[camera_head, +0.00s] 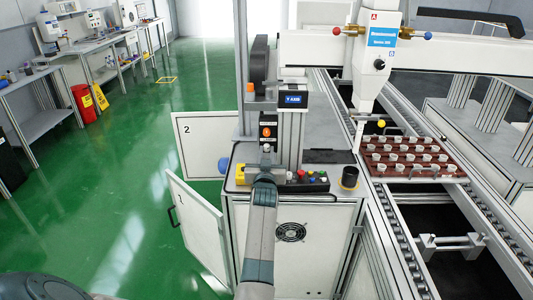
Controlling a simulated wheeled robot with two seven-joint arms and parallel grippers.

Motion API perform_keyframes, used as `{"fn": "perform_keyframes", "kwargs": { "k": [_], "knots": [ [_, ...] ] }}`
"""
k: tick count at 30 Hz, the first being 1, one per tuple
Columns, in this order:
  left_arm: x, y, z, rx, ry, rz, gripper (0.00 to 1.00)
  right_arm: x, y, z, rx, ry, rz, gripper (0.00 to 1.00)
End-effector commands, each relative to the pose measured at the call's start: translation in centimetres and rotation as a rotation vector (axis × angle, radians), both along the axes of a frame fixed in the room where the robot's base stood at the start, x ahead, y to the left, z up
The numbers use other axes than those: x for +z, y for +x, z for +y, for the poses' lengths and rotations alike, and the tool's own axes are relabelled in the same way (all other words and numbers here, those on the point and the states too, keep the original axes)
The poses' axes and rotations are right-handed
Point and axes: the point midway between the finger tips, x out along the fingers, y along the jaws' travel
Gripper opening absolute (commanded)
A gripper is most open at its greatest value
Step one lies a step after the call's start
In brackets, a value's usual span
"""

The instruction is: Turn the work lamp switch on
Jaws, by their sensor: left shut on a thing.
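My right gripper is not in view.
The control panel (306,180) with coloured buttons is right of my wrist, and a black cup-like part (349,178) stands further right. An open cabinet door (196,232) juts out at left. A brown tray (412,158) of white pots sits on the conveyor.

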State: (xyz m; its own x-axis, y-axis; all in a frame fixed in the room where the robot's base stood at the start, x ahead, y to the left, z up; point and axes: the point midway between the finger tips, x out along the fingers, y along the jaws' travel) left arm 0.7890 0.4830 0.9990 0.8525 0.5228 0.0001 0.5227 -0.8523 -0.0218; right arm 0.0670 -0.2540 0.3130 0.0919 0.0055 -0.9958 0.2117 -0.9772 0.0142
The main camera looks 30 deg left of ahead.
Motion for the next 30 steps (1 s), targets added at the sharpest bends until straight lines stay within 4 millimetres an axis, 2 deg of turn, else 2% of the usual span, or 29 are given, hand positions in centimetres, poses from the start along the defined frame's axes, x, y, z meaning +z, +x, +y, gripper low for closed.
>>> {"fn": "perform_keyframes", "kwargs": {
  "k": [12, 27, 28, 30],
  "knots": [
    [0.03, 0.0, 0.02, 0.0, 0.194, 0.119, 0.0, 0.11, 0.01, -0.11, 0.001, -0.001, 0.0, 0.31],
    [0.02, 0.0, 0.01, 0.0, 0.219, 0.134, 0.0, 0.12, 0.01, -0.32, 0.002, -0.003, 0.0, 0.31],
    [0.02, 0.0, 0.01, 0.0, 0.219, 0.134, 0.22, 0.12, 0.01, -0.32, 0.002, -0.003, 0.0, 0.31],
    [0.02, 0.0, 0.01, 0.0, 0.219, 0.134, 0.38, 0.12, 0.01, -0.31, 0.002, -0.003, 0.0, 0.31]
  ]
}}
